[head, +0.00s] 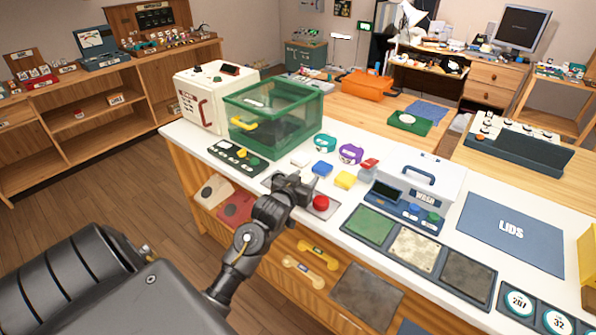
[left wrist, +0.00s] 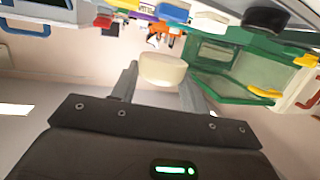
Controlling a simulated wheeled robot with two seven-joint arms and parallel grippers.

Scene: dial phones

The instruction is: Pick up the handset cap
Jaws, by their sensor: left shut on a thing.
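In the left wrist view a cream, round-edged cap (left wrist: 162,70) sits between the two fingers of my left gripper (left wrist: 160,82). The fingers are shut on it from both sides. I take it for the handset cap; its underside is hidden. In the head view my left gripper (head: 292,184) is over the front part of the white counter, beside a red button. A small white piece (head: 300,158) shows just beyond it; I cannot tell there whether it is the held cap. My right gripper is not in view.
A green clear-sided box (head: 272,112) stands behind my gripper. A blue block (head: 322,169), a yellow block (head: 345,180) and the red button (head: 321,202) are close on its right. A black panel with coloured knobs (head: 237,157) lies to its left.

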